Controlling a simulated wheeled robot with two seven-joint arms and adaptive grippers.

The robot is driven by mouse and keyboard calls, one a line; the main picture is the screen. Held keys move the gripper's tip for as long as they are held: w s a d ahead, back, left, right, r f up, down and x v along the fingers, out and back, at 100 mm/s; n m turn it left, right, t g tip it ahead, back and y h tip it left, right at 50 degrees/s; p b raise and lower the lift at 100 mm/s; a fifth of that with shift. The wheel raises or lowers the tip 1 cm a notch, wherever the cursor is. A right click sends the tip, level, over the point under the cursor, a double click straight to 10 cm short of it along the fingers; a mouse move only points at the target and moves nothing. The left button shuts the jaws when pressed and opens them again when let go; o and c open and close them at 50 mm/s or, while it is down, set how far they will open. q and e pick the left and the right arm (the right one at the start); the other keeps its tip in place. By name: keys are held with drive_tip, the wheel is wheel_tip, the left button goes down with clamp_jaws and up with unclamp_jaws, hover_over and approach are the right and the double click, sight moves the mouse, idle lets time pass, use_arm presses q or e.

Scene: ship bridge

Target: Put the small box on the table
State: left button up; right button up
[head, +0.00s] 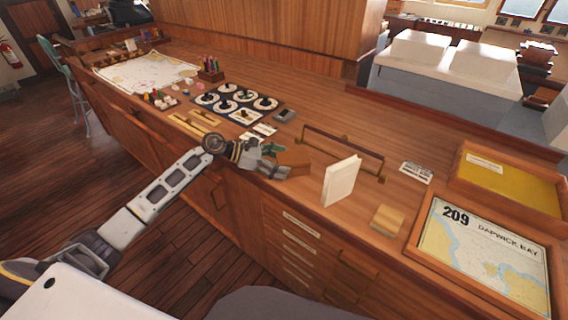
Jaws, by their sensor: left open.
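My left gripper (276,162) reaches in over the front edge of the wooden table (335,125), open. A small brown box (293,160) is right at its fingertips, partly hidden by them; I cannot tell whether the fingers touch it or whether it rests on the table top. A second small, light wooden box (388,220) lies near the front edge, to the right of a white upright book (340,181). I cannot tell which of the two is the task's small box. My right gripper is not in view.
A low wooden rail (343,153) stands behind the book. A framed chart (484,258) and a yellow-bottomed tray (510,185) fill the right end. Dials (237,100), a pencil holder (211,74) and a paper chart (146,72) lie left. Free wood lies behind the rail.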

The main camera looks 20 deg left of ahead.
use_arm(q)
drive_tip(key=b+v, duration=0.1)
drive_tip(key=v, duration=0.7)
drive_tip(key=shift+s+a+b, duration=0.1)
drive_tip(key=shift+a+b, duration=0.05)
drive_tip(key=shift+b, duration=0.25)
drive_tip(key=shift+v, duration=1.1)
drive_tip(key=shift+r, duration=0.1)
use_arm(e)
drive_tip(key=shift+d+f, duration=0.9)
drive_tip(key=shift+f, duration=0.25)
